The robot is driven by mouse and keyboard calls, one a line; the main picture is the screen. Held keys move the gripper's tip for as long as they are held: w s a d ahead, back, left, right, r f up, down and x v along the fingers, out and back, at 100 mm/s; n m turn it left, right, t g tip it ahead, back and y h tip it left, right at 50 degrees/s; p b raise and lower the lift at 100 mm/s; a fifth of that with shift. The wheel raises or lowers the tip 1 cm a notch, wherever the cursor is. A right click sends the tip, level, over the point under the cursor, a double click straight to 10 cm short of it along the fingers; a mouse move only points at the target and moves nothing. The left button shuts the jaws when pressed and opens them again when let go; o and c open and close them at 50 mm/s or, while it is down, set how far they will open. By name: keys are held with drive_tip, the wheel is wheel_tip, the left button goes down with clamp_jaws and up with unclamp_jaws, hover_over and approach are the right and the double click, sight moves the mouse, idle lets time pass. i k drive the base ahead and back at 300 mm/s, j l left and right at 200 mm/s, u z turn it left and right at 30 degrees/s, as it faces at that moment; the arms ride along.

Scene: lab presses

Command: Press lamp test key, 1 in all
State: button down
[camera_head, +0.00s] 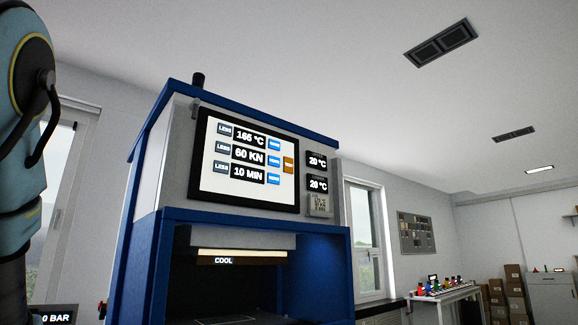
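A blue and grey lab press (240,216) stands in the middle of the head view. Its tilted screen (222,187) shows rows reading 165 °C, 60 KN and 10 MIN, with grey LESS keys (222,149) and blue keys (273,168). I cannot tell for certain which key is the lamp test key. Part of my arm shows at the far left, apart from the screen in the picture. My gripper is not in view.
Two small displays (317,160) read 20 °C beside the screen. A lit strip marked COOL (223,260) is above the press opening. A 0 BAR display (54,317) is at lower left. A side table (446,293) and boxes (515,293) stand far right.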

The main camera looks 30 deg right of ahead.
sight(288, 161)
drive_tip(key=l+u, duration=0.2)
drive_tip(key=u, duration=0.55)
drive_tip(key=k+l+u, duration=0.75)
drive_tip(key=k+l, duration=0.2)
drive_tip(key=k, duration=0.2)
drive_tip(key=k+l, duration=0.2)
drive_tip(key=k, duration=0.15)
drive_tip(key=u, duration=0.05)
